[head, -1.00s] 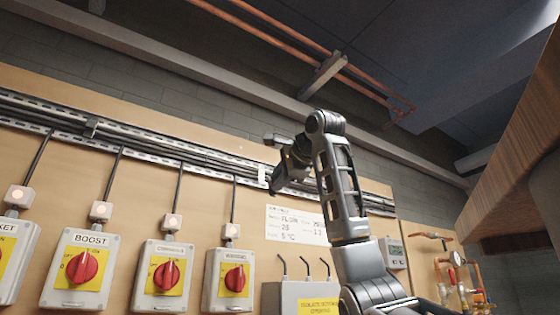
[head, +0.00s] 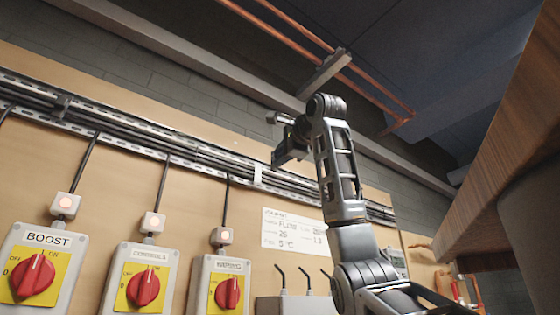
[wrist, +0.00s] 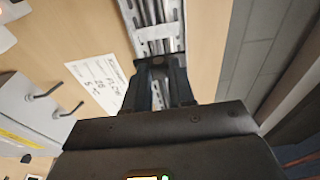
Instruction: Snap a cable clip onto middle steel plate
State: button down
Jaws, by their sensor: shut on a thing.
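My gripper (wrist: 160,80) is shut on a dark cable clip (wrist: 154,62) between its fingertips in the wrist view. Behind the clip lies slotted metal trunking with cables (wrist: 158,25); I cannot tell whether the clip touches it. In the head view my gripper (head: 279,158) is in front of the cable run, its fingertips dark and the clip too small to make out. A pale steel plate (head: 258,174), likely the middle one, crosses the cables just left of and below my gripper. Another grey bracket or clip (head: 63,105) sits on the run farther left.
Switch boxes with red knobs, such as BOOST (head: 35,278), hang below the cable run. A white label sheet (head: 290,232) is on the board below my gripper. Copper pipes (head: 320,45) run overhead. A wooden surface (head: 500,165) is close at right.

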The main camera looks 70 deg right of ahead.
aim_at(272, 160)
jog(key=p+x, duration=0.1)
jog(key=x, duration=0.6)
jog(key=shift+w+a+p, duration=0.3)
jog(key=shift+a+p, duration=0.1)
jog(key=shift+w+d, duration=0.3)
jog(key=shift+w, duration=0.3)
dwell(2.2)
jog(key=c, duration=1.1)
grip_release()
jog(key=shift+b+v, duration=0.75)
jog(key=shift+v, duration=0.45)
jog(key=shift+s+d+b+v, duration=0.25)
jog(key=shift+b+v, duration=0.45)
jog(key=shift+v, duration=1.2)
jog(key=shift+s+d+b+v, duration=0.25)
jog(key=shift+b+v, duration=0.45)
jog(key=shift+v, duration=1.2)
jog(key=shift+s+d+b+v, duration=0.25)
jog(key=shift+b+v, duration=0.45)
jog(key=shift+v, duration=1.2)
